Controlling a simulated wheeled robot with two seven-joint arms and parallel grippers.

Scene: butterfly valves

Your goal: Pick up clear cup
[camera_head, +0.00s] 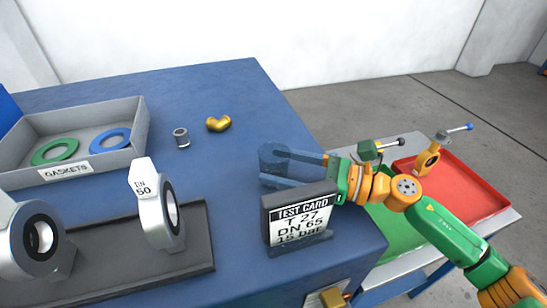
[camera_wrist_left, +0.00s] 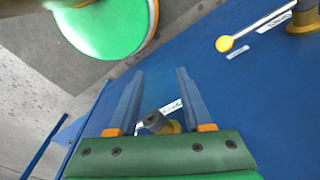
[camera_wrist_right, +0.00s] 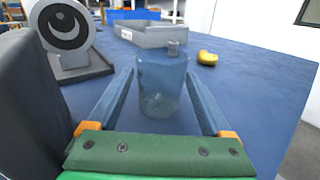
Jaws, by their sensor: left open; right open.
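The clear cup (camera_wrist_right: 162,90) is a see-through, bluish cylinder standing upright on the blue bench. In the right wrist view it appears between the fingertips of my right gripper (camera_wrist_right: 160,78), with a finger on each side. In the head view the cup (camera_head: 272,156) shows faintly at the finger ends of my right gripper (camera_head: 280,168), which is open and low over the bench. Whether a finger touches the cup cannot be told. My left gripper (camera_wrist_left: 158,72) is open and empty in its wrist view; it is outside the head view.
A test card stand (camera_head: 298,220) is close in front of my right gripper. A gasket tray (camera_head: 140,128), a small grey fitting (camera_head: 181,138) and a brass elbow (camera_head: 218,124) are further left. A valve (camera_head: 160,215) stands on a dark plate. Red and green trays (camera_head: 480,190) lie right.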

